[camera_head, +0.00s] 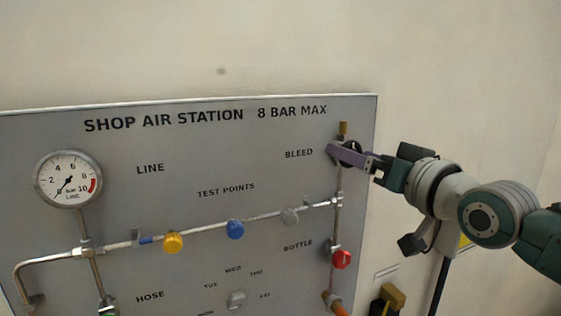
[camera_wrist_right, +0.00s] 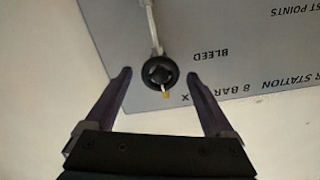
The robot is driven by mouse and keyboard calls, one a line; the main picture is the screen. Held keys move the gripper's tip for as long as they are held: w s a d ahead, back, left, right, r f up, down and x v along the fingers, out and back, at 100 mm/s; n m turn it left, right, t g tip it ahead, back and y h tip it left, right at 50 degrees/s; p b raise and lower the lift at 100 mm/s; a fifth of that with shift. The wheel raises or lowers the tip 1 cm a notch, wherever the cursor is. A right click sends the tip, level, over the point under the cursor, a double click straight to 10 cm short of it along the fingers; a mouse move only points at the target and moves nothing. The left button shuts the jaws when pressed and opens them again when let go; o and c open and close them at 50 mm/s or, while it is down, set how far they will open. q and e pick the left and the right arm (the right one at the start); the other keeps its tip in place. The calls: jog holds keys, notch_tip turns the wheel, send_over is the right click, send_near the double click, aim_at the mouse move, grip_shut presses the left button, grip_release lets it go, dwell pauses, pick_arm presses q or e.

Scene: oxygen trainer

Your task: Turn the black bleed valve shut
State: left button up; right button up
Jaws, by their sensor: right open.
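In the head view the valve (camera_head: 351,152) is at the upper right of the panel, beside the word BLEED, partly hidden by my right gripper. My right gripper (camera_head: 338,153) is open. In the right wrist view its two fingers (camera_wrist_right: 157,75) are spread on either side of the wheel, with a gap on both sides. My left gripper is not in view.
The grey panel (camera_head: 200,180) carries a line gauge (camera_head: 68,179), yellow (camera_head: 173,242) and blue (camera_head: 235,229) knobs, and a grey knob (camera_head: 290,216). A red knob (camera_head: 342,259) sits below the bleed valve.

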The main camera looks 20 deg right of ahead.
jog(key=s+b, duration=0.1)
jog(key=s, duration=0.6)
jog(key=shift+s+b, duration=0.35)
